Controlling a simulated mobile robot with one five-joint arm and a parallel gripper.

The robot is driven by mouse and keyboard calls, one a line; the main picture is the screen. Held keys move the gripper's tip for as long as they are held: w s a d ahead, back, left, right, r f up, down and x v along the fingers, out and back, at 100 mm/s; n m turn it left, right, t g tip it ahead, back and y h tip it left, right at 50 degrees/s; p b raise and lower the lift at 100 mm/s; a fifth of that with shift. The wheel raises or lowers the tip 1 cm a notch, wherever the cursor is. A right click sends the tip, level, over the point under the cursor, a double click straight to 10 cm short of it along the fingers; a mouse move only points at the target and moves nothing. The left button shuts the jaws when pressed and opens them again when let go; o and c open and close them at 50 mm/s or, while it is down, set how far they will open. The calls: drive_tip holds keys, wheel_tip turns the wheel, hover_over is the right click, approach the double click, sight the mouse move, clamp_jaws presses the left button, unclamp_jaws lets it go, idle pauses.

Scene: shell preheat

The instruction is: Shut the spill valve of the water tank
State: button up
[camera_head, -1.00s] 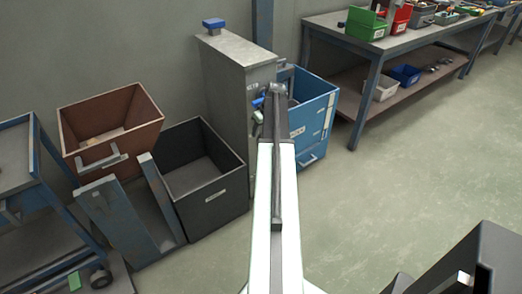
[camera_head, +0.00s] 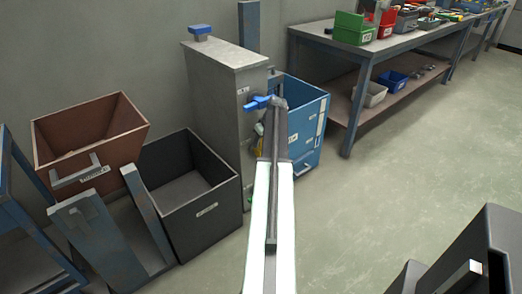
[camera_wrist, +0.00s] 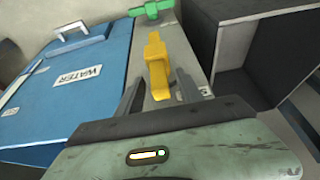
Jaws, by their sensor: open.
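A tall grey tank (camera_head: 222,98) with a blue cap stands against the wall. In the wrist view a green handle (camera_wrist: 152,9) and a yellow handle (camera_wrist: 157,66) sit on a grey panel, beside a blue surface labelled WATER (camera_wrist: 112,60). I cannot read which handle is the spill valve. My gripper (camera_wrist: 158,92) is open, its two fingers on either side of the yellow handle's near end, no grip visible.
A black bin (camera_head: 205,215) and a brown bin (camera_head: 90,140) stand left of the tank. A blue box (camera_head: 305,125) stands close on its right. A workbench (camera_head: 345,55) is at the back right.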

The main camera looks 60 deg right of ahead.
drive_tip(key=shift+b+x, duration=0.35)
drive_tip(key=shift+x, duration=0.6)
drive_tip(key=shift+r, duration=0.1)
clamp_jaws()
drive_tip(key=shift+s, duration=0.1)
idle(0.4)
